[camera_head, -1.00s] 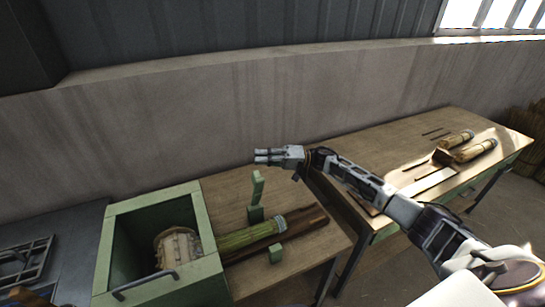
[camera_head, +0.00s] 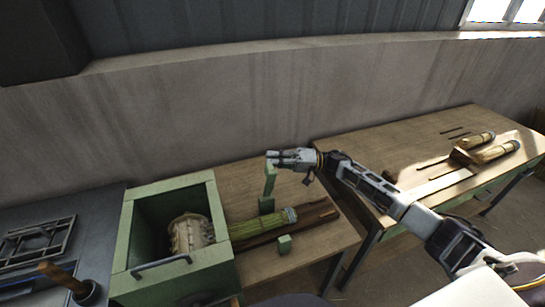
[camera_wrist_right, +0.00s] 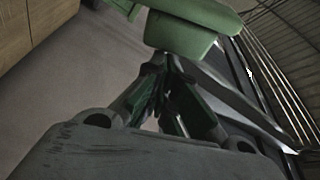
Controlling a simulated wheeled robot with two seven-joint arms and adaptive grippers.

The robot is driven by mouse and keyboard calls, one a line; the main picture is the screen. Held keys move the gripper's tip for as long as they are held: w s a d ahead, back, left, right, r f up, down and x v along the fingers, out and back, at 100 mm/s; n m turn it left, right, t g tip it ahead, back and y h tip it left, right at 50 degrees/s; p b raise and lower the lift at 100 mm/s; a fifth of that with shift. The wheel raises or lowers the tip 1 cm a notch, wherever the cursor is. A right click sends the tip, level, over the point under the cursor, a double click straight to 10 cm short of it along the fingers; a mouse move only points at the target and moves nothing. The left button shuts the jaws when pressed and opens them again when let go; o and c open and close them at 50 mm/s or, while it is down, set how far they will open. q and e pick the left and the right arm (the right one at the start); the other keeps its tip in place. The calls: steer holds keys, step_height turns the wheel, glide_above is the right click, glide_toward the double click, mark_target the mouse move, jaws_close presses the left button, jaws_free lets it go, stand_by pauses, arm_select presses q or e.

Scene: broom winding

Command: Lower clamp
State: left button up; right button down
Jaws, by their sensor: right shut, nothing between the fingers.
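The green clamp arm (camera_head: 270,183) stands upright, rising from a green block (camera_head: 266,205) on the wooden table. It sits behind the green bundle of bristles (camera_head: 262,226), which lies on its side with a banded right end. My right gripper (camera_head: 268,158) is shut and empty, with its fingertips at the clamp arm's top in the head view. In the right wrist view, the shut fingers (camera_wrist_right: 167,85) point at a green clamp part (camera_wrist_right: 185,32) just beyond them. I cannot tell whether they touch. My left gripper is not in view.
A green winding box (camera_head: 128,235) with a pale drum (camera_head: 190,235) stands left of the bundle. A small green block (camera_head: 285,244) is in front of it. A second table (camera_head: 395,150) on the right holds finished bundles (camera_head: 497,152). A wall runs behind.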

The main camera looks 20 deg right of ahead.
steer(key=shift+s, duration=0.2)
stand_by(0.4)
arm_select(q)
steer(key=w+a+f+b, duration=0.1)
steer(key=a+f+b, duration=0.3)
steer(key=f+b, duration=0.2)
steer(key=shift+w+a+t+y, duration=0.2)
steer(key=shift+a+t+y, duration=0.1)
arm_select(e)
steer(key=s+f+n+g+y, duration=0.1)
steer(key=s+f+n+g, duration=0.1)
steer(key=s+f+n, duration=0.4)
steer(key=s+f+n+g+y, duration=0.2)
steer(key=s+f+n, duration=0.3)
steer(key=s, duration=0.5)
steer(key=n, duration=0.2)
steer(key=shift+s+d+f+n, duration=0.15)
steer(key=shift+d+f+n, duration=0.1)
steer(key=shift+f+n, duration=0.15)
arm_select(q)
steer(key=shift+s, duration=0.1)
